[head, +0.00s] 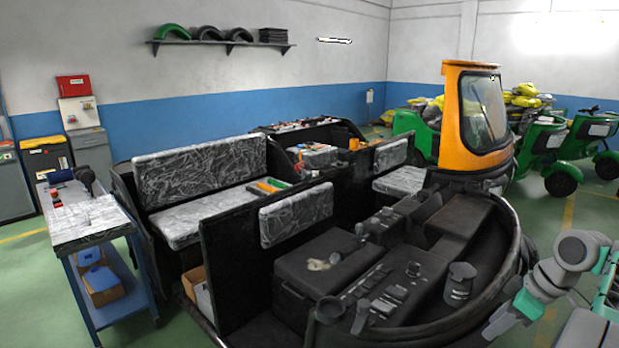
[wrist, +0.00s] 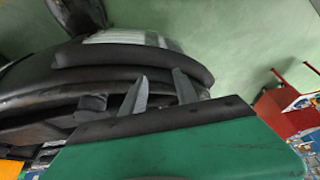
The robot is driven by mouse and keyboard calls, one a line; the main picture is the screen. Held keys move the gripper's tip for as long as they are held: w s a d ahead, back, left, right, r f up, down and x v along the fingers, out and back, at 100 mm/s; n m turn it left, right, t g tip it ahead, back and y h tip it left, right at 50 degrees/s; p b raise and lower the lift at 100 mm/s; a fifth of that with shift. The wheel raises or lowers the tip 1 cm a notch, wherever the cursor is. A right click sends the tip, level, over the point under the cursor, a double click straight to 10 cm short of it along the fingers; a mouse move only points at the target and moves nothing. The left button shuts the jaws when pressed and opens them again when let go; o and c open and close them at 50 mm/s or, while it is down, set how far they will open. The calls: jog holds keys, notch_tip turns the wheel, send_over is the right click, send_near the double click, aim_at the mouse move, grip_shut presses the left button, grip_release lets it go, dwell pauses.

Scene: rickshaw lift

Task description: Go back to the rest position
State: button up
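My gripper (head: 493,328) is at the lower right of the head view, beside the right side of the black rickshaw body (head: 340,262). In the wrist view its two grey fingers (wrist: 160,88) stand apart with nothing between them. The curved black edge of the rickshaw (wrist: 140,62) lies behind the fingers there. I cannot tell whether the gripper touches it. The rickshaw has an orange front cab (head: 456,115) with a windscreen, and grey patterned seats (head: 200,170).
A blue workbench (head: 90,222) with tools stands at the left. Green rickshaws (head: 550,140) stand at the back right. A red thing (wrist: 275,110) shows at the right of the wrist view. Green floor (head: 588,212) is open at the right.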

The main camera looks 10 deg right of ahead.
notch_tip(320, 180, down, 7)
jog(key=d+m, duration=0.2)
jog(key=m, duration=0.7)
jog(key=s+a+f+m+g+h, duration=0.1)
jog(key=s+a+f+m+g, duration=0.1)
jog(key=s+a+f+m, duration=0.4)
jog(key=s+a+r+n+h, duration=0.1)
jog(key=s+a+r, duration=0.1)
jog(key=a, duration=0.5)
jog(key=s+a+r+n+h, duration=0.1)
jog(key=s+a, duration=0.1)
jog(key=a, duration=0.6)
jog(key=w+a+r+n+t, duration=0.1)
jog(key=w+a+r+n, duration=0.1)
jog(key=a, duration=0.5)
jog(key=w+a+r+n+t, duration=0.1)
jog(key=a+r+n, duration=0.2)
jog(key=a+r, duration=0.2)
jog(key=shift+w+a+r+n+t, duration=0.2)
jog(key=shift+w+a+n+t, duration=0.15)
jog(key=shift+a, duration=0.8)
